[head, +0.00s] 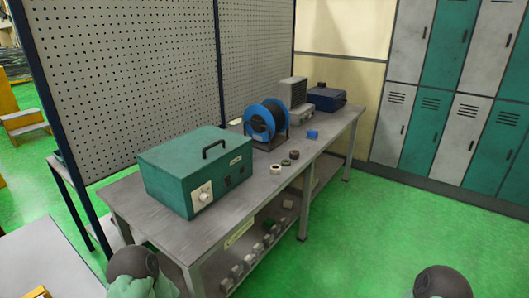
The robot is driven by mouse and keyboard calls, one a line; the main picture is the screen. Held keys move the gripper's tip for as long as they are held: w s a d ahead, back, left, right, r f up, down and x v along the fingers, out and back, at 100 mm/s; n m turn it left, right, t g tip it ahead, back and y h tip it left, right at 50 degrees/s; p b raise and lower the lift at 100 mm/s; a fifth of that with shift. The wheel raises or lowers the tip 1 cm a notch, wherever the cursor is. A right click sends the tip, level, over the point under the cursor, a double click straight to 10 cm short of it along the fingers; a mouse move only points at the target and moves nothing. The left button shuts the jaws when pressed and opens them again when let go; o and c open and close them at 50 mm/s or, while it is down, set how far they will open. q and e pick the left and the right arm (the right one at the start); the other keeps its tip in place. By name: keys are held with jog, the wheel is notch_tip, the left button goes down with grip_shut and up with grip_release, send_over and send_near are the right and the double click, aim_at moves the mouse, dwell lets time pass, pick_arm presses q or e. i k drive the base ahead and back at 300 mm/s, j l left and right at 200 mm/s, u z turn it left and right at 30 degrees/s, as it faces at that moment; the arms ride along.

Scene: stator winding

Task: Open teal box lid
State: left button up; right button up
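The teal box (165,186) stands on the near left part of the grey workbench (165,232). Its lid (185,152) looks shut and carries a black handle (214,149) on top. A white panel with a knob (202,195) and small dark fittings are on its front side. Neither of my grippers shows in the head view. Only dark rounded parts, which look like my own arms, show at the bottom left and bottom right, apart from the box.
A blue cable reel (254,122), several small rolls (277,169), a blue block (312,134), a grey unit (293,91) and a dark blue case (327,97) stand farther along the bench. A pegboard (130,70) rises behind. Green floor (400,225) is clear at right.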

aim_at(183, 156)
jog(key=i+l, duration=0.15)
jog(key=i, duration=0.35)
jog(key=i+l, duration=0.15)
jog(key=i, duration=0.4)
jog(key=u, duration=0.05)
